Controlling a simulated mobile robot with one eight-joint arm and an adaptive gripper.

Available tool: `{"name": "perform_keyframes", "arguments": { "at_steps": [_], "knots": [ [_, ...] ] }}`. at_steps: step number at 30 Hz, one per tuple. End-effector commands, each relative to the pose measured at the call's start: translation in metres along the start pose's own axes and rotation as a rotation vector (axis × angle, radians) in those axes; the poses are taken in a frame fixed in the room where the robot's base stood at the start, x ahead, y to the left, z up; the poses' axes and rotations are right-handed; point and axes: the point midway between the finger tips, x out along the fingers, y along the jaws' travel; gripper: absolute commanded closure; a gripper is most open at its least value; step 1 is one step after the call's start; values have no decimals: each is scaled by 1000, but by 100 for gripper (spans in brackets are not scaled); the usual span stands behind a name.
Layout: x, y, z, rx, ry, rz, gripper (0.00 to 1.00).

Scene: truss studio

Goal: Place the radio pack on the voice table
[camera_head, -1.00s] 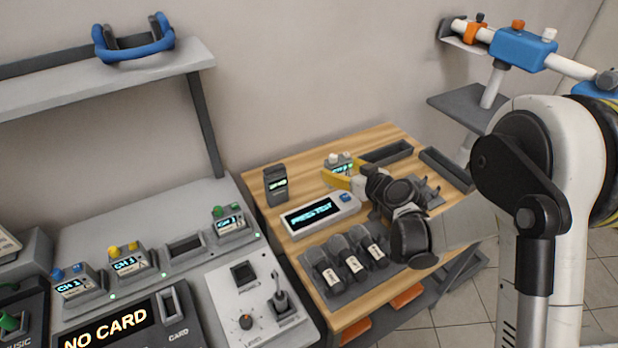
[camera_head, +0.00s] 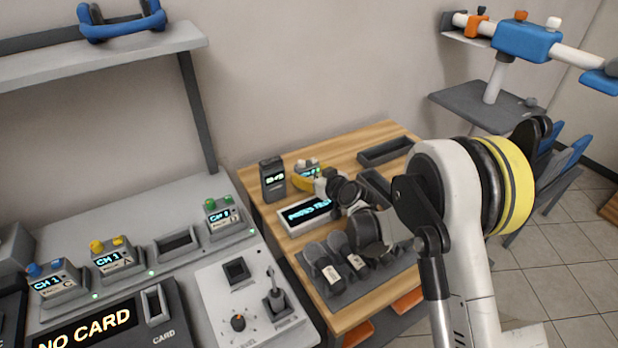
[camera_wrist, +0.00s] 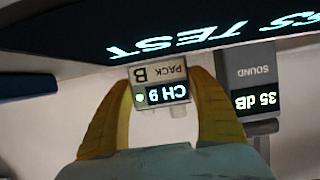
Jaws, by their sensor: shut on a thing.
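The radio pack (camera_head: 313,165) is a small grey box with pale knobs, held between my gripper's yellow fingers (camera_head: 306,180). In the wrist view the pack (camera_wrist: 158,74) appears upside down, its label reading PACK B and its lit screen CH 9. My gripper (camera_wrist: 160,85) is shut on it, one finger on each side. The pack is over the back left part of the wooden voice table (camera_head: 345,150), behind the test box. I cannot tell whether its underside touches the wood. My arm hides part of the table's right side.
A dark sound meter (camera_head: 272,180) stands just left of the pack. The white test box (camera_head: 290,229) lies in front. Several microphones (camera_head: 322,268) sit in a front rack. A dark empty tray (camera_head: 386,150) is at the back. The console's dock has an empty slot (camera_head: 176,243).

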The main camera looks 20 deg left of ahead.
Motion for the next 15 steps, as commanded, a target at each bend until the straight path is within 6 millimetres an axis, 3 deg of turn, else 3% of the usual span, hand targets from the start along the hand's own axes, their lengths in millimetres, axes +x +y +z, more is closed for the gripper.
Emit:
{"name": "perform_keyframes", "arguments": {
  "at_steps": [8, 9, 11, 15],
  "knots": [
    [0, 0, 0, 0, 0, 0, 72],
    [0, 0, 1, 0, 0, 0, 31],
    [0, 0, 1, 0, 0, 0, 12],
    [0, 0, 1, 0, 0, 0, 10]
  ]
}}
